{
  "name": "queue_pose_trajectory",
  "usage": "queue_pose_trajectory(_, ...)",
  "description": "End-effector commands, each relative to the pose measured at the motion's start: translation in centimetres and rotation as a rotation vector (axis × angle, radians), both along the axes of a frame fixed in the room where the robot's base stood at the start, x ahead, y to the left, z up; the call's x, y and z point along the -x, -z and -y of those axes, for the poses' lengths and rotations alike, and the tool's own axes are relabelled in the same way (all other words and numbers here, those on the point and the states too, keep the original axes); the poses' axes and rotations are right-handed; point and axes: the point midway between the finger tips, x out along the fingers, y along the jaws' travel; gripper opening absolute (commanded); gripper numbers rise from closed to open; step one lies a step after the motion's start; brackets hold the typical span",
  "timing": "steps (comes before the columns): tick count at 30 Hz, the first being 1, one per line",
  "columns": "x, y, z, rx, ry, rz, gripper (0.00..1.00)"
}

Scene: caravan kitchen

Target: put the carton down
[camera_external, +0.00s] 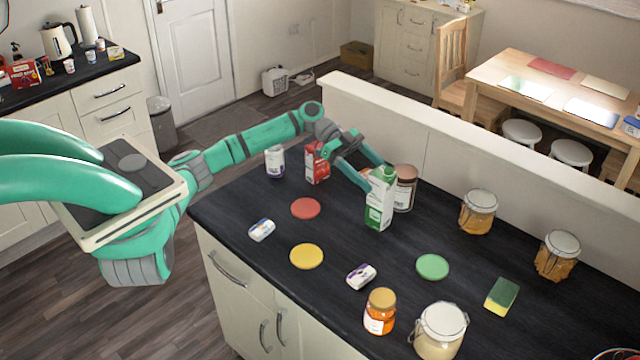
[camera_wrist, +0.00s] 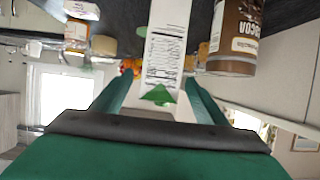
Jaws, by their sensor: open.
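A white and green carton (camera_external: 379,208) stands upright on the dark worktop (camera_external: 330,290), in front of a brown cocoa jar (camera_external: 405,188). My gripper (camera_external: 376,176) is open at the carton's upper part, with a finger on either side. In the wrist view the carton (camera_wrist: 167,45) lies between the two spread fingers of my gripper (camera_wrist: 160,92), its green top toward the palm. Whether a finger touches the carton I cannot tell. A second carton, red and white (camera_external: 317,165), stands further left, behind my forearm's end.
The cocoa jar (camera_wrist: 232,38) is close beside the carton. Red (camera_external: 305,208), yellow (camera_external: 306,256) and green (camera_external: 432,267) discs lie on the worktop, with bare surface between them. Several jars and a sponge (camera_external: 501,297) are to the right. A raised ledge (camera_external: 450,145) runs behind.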

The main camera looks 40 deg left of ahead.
Motion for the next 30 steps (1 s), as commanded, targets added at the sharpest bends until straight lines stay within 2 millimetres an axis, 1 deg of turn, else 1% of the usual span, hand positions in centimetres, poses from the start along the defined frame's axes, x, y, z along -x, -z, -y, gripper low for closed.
queue_pose_trajectory(1,-0.1,-0.4,-0.7,0.003,0.0,0.0,0.67)
queue_pose_trajectory(6,-0.1,-1.4,-2.8,0.001,0.005,0.0,0.67)
queue_pose_trajectory(10,0.0,-1.8,-3.8,0.0,0.008,0.0,0.67)
queue_pose_trajectory(16,0.0,-1.9,-4.4,0.0,0.005,0.0,0.67)
queue_pose_trajectory(27,0.0,-1.9,-4.4,0.0,0.004,0.001,0.67)
queue_pose_trajectory(30,-0.5,-2.0,-5.0,-0.002,-0.029,0.008,0.67)
